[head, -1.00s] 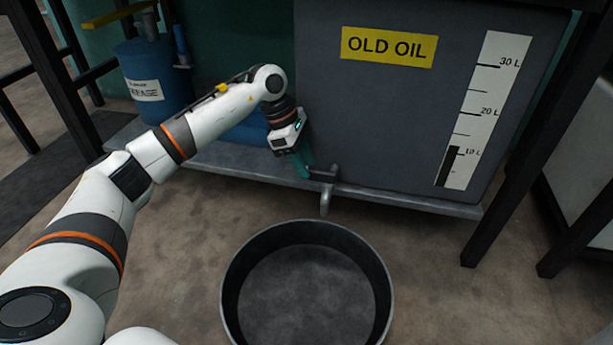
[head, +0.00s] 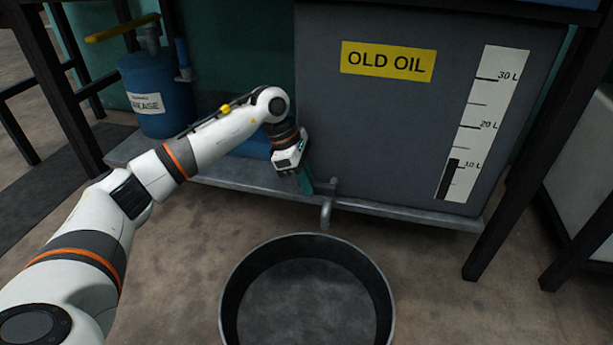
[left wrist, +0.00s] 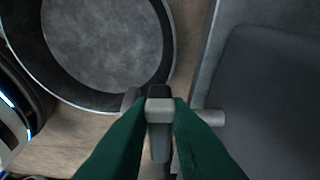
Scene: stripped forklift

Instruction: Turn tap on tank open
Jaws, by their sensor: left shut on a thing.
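The grey tank (head: 400,130) bears a yellow "OLD OIL" label and a level scale. Its tap (head: 326,200) sticks out low at the tank's left front, with the spout pointing down. My left gripper (head: 308,186) is at the tap with its green fingers angled down. In the left wrist view the two green fingers (left wrist: 160,112) are shut on the tap handle (left wrist: 160,105), one on each side. The tap's pipe (left wrist: 208,117) runs to the right toward the tank. Part of the handle is hidden between the fingers. My right gripper is not in view.
A round dark pan (head: 307,295) stands on the floor below the tap; it also shows in the left wrist view (left wrist: 105,45). A blue grease drum (head: 155,95) stands on the metal shelf (head: 410,211) at the left. Dark frame legs (head: 500,215) stand at the right.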

